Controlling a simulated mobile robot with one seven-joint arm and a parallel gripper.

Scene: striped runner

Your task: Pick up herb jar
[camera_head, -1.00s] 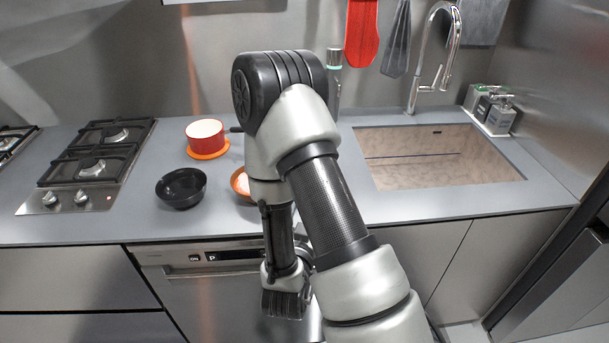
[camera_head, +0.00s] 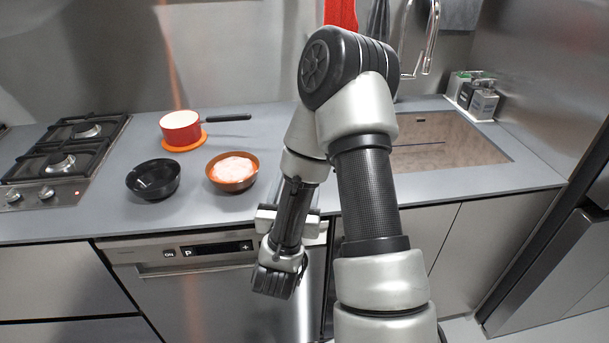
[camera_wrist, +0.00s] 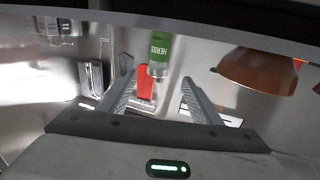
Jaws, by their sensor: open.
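The herb jar (camera_wrist: 160,48) shows in the wrist view with a green label reading HERBS and a greyish end. It lies between the lines of my two fingers, near or beyond their tips; the exact gap cannot be told. My gripper (camera_wrist: 156,74) is open, and nothing is seen held between its fingers. In the head view my own arm stands in front of the counter edge, and I cannot make out the jar there; it is probably hidden behind the arm.
An orange-brown bowl (camera_head: 232,172) with pale pink contents stands left of my arm and shows at right in the wrist view (camera_wrist: 258,70). A black bowl (camera_head: 153,179), a red pan (camera_head: 181,128) and a stove (camera_head: 60,165) are further left. The sink (camera_head: 445,160) is right.

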